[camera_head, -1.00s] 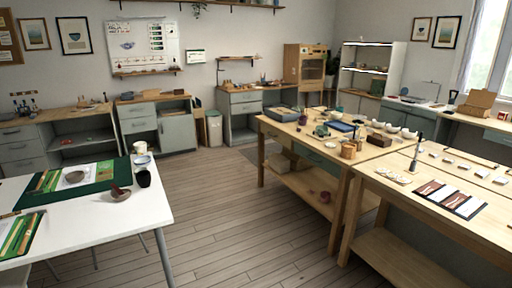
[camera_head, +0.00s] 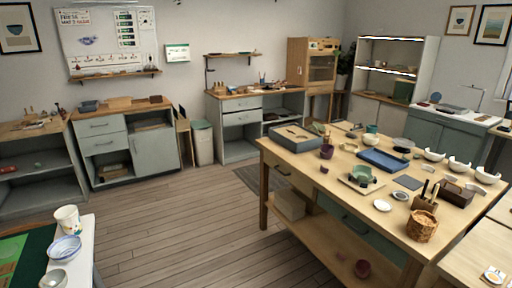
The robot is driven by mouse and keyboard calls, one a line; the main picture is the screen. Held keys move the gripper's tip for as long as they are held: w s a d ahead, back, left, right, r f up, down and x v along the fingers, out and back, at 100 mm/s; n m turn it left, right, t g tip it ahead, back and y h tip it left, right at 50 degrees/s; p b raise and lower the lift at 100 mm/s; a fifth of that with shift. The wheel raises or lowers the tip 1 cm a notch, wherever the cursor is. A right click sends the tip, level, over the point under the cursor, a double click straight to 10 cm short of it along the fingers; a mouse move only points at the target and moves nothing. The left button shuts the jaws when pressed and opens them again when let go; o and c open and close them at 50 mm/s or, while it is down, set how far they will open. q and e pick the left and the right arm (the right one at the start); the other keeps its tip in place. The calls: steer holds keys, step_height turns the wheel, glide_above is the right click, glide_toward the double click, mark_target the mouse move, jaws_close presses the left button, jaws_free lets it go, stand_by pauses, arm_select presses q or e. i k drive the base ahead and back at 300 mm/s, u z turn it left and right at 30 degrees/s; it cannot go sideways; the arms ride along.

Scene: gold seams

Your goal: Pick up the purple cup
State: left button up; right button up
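A small dark purple cup (camera_head: 326,151) stands upright near the left edge of the middle wooden table (camera_head: 290,165), in front of a grey tray. A small dark purple piece (camera_head: 324,169) lies on the table just in front of it. A dark reddish-purple round vessel (camera_head: 362,269) sits on the table's lower shelf. Neither of my grippers shows in this view.
The grey tray (camera_head: 277,136), a blue tray (camera_head: 382,160), a green cup on a board (camera_head: 361,175), a wicker basket (camera_head: 422,226) and white bowls (camera_head: 459,165) crowd the tabletop. A white table (camera_head: 84,262) stands lower left. Wooden floor (camera_head: 190,225) between is clear.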

mark_target(326, 149)
steer(key=i, duration=1.8)
steer(key=u, duration=0.3)
steer(key=i, duration=2.05)
steer(key=z, duration=2.05)
